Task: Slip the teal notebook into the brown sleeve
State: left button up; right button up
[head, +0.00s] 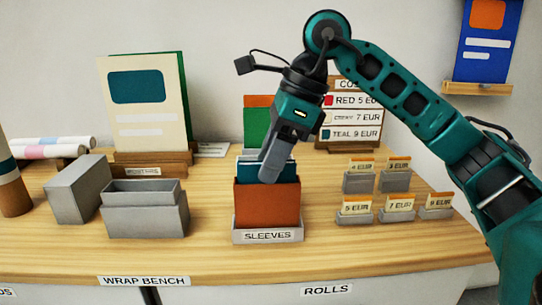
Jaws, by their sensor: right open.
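The brown sleeve (267,205) stands upright in a grey holder labelled SLEEVES at the middle front of the table. The teal notebook (287,171) stands upright with its top part showing above the sleeve's top edge. Its lower part is hidden by the sleeve. I cannot tell how deep it sits. My right gripper (270,172) points down at the notebook's top, its tip close to the sleeve's upper edge. It is open, and its finger hides part of the notebook. My left gripper is not in view.
A grey box with an open top (146,210) and a grey block (78,188) stand to the left. Several small price-card holders (397,215) stand to the right. Behind are a poster rack (150,158), a green and orange item (257,128) and a price board (351,116).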

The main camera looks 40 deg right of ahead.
pick_arm(q)
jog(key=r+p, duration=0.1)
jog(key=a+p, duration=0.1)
jog(key=p, duration=0.1)
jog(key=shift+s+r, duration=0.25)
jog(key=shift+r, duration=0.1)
pick_arm(e)
jog(key=v, duration=1.3)
jog(key=shift+s+f, duration=0.1)
jog(key=shift+f, duration=0.05)
